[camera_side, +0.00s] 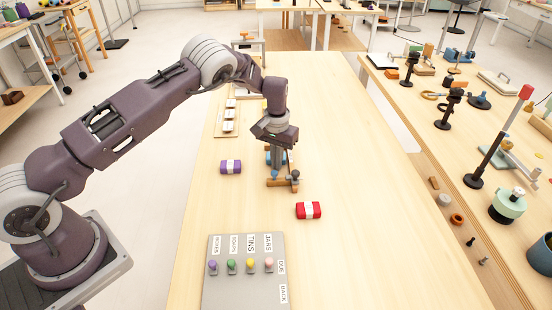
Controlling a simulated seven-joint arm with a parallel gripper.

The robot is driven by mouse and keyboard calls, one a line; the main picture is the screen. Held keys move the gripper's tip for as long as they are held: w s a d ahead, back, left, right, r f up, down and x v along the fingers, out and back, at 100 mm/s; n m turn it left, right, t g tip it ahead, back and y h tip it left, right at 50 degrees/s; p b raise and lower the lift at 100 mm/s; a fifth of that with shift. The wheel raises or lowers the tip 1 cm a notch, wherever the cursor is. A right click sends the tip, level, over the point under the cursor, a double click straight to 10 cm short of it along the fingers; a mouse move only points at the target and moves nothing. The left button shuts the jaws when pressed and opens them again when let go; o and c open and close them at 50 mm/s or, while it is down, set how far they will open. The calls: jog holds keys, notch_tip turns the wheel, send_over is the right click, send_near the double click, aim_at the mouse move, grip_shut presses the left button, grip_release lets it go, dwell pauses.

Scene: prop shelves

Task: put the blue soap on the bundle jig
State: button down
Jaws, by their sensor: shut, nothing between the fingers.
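My gripper (276,150) points down over the middle of the table and is shut, with nothing between its fingers. Right below it is a small wooden jig (284,183) with upright parts, which I take for the bundle jig. Blue patches (268,156) show beside and behind the fingers, just above the jig. I cannot tell whether they are the blue soap or part of the jig, because my gripper covers much of that spot. A purple bar with a white band (230,167) lies left of the jig. A red bar with a white band (308,210) lies in front, to the right.
A grey labelled board (245,285) with several coloured pegs lies at the table's near end. A wooden rack with white pieces (228,127) is at the back left. A side bench at right holds stands, pots and tools. The table's right half is clear.

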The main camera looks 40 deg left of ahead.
dwell(0.4)
jog(key=shift+w+a, duration=1.05)
jog(key=shift+s+d, duration=0.4)
jog(key=shift+r, duration=0.15)
notch_tip(320, 180, up, 7)
